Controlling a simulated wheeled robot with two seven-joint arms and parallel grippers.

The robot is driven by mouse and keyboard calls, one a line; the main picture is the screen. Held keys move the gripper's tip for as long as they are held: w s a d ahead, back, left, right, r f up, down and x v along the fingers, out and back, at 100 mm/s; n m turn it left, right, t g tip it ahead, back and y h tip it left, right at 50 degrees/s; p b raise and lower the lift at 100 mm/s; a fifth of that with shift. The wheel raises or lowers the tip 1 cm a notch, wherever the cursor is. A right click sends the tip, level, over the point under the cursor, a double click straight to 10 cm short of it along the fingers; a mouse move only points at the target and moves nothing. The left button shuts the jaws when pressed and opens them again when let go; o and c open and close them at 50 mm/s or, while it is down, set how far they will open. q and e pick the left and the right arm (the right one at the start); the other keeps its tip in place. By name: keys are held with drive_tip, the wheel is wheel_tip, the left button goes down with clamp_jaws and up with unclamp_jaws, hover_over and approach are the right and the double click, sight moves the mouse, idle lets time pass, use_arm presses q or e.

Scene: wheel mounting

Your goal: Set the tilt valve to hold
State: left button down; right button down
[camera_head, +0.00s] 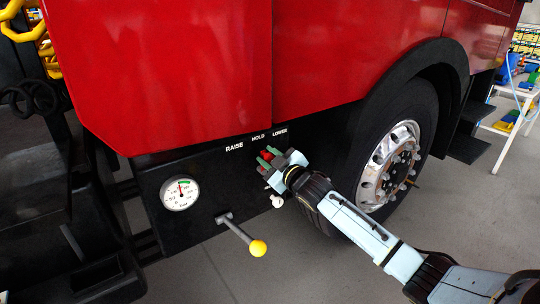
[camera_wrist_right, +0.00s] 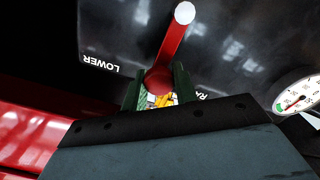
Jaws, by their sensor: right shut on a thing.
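The tilt valve is on the black panel below the red bodywork, under the labels RAISE, HOLD and LOWER. Its red handle (camera_head: 266,156) shows between the green fingers of my right gripper (camera_head: 270,158). In the right wrist view the red lever (camera_wrist_right: 171,47) has a pale round end and runs away from the fingers of my right gripper (camera_wrist_right: 158,88), which close on its near end. LOWER and part of RAISE are readable there; HOLD is hidden. The handle's exact setting cannot be told. My left gripper is not in view.
A pressure gauge (camera_head: 180,193) sits left of the valve. A lever with a yellow knob (camera_head: 258,248) juts out below it. A large wheel (camera_head: 391,160) stands close on the right, behind my right arm. Open grey floor lies in front.

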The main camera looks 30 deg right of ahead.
idle(0.4)
drive_tip(key=c, duration=1.2)
unclamp_jaws()
drive_tip(key=shift+o, duration=0.2)
drive_tip(key=shift+s, duration=0.15)
drive_tip(key=shift+s, duration=0.3)
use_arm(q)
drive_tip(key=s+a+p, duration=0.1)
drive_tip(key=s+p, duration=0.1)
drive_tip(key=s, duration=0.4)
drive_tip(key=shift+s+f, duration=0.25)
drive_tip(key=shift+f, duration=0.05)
use_arm(e)
drive_tip(key=s+d, duration=0.1)
drive_tip(key=s, duration=1.1)
drive_tip(key=shift+s, duration=0.25)
drive_tip(key=shift+f, duration=0.15)
